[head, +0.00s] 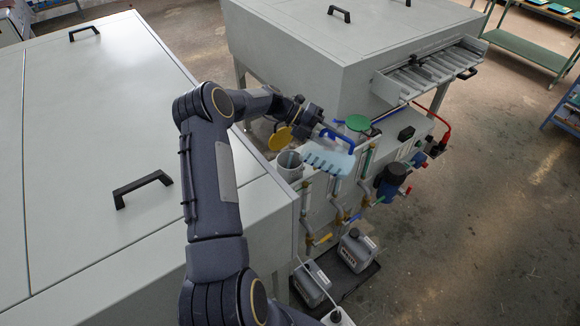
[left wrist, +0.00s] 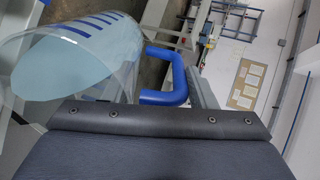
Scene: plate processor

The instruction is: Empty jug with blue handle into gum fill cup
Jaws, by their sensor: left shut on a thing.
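The clear jug (head: 328,161) with dark blue marks and pale blue liquid shows in the head view. It is tilted well over onto its side, with its left end close to an open grey cup (head: 289,172). My left gripper (head: 322,126) is shut on its blue handle (head: 340,136). The left wrist view shows the jug (left wrist: 125,50) at upper left and the handle (left wrist: 178,75) beside it. A yellow lid (head: 279,139) stands raised behind the grey cup. No label shows the cup's name. I cannot tell whether liquid is flowing. My right gripper is out of view.
A green lid (head: 357,122) lies behind the jug. Pipes and a blue pump (head: 389,181) line the machine's side. Grey canisters (head: 357,250) stand on a low tray. Large grey cabinets flank the gap, one with a black handle (head: 141,189). Open floor lies at right.

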